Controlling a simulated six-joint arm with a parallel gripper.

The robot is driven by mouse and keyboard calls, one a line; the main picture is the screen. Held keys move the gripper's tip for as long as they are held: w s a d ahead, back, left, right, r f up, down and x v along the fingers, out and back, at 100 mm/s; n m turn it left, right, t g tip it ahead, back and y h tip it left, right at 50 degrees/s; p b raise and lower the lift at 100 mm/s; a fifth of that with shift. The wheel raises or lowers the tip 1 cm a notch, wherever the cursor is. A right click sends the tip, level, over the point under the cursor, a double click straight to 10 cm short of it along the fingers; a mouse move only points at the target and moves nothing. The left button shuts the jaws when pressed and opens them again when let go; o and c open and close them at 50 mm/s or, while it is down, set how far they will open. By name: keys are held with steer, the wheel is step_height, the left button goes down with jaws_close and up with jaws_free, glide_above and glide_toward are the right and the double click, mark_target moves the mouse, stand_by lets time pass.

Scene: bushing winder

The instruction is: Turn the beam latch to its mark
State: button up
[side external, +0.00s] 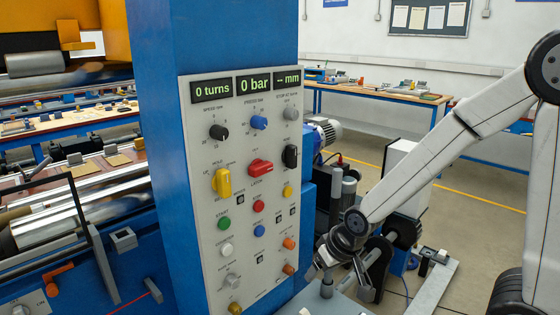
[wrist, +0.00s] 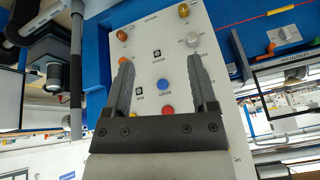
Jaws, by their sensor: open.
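The upright control panel (side external: 240,222) carries several knobs and levers. A red lever knob (side external: 260,167) sits at mid-height, with small lettering below that seems to read "LATCH"; its mark is too small to make out. A yellow lever (side external: 221,183) is to its left and a black one (side external: 290,156) to its right. My gripper (side external: 338,280) is low, to the right of the panel's lower edge, and apart from the red knob. In the wrist view my gripper (wrist: 161,62) is open and empty, its fingers in front of the panel's lower part; the red lever knob does not show there.
A red button (wrist: 168,111), a blue button (wrist: 162,87) and a grey knob (wrist: 193,38) show between or beside the fingers. Displays (side external: 253,84) top the panel. Rollers (side external: 55,225) lie left of the blue column (side external: 160,130). A motor (side external: 325,131) stands behind the panel.

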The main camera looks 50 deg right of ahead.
steer(key=w+r+m+t+h, duration=0.1)
steer(key=w+r+m+t, duration=0.25)
steer(key=w+m, duration=0.2)
steer(key=w+r+m+t+h, duration=0.1)
steer(key=w+r+m+t, duration=0.1)
steer(key=w+m+t, duration=0.35)
steer(key=m+t+h, duration=0.3)
steer(key=m+h, duration=0.2)
steer(key=m, duration=0.4)
glide_toward(263, 171)
steer(key=x, duration=0.3)
steer(key=shift+s, duration=0.2)
steer(key=shift+x, duration=3.9)
jaws_close()
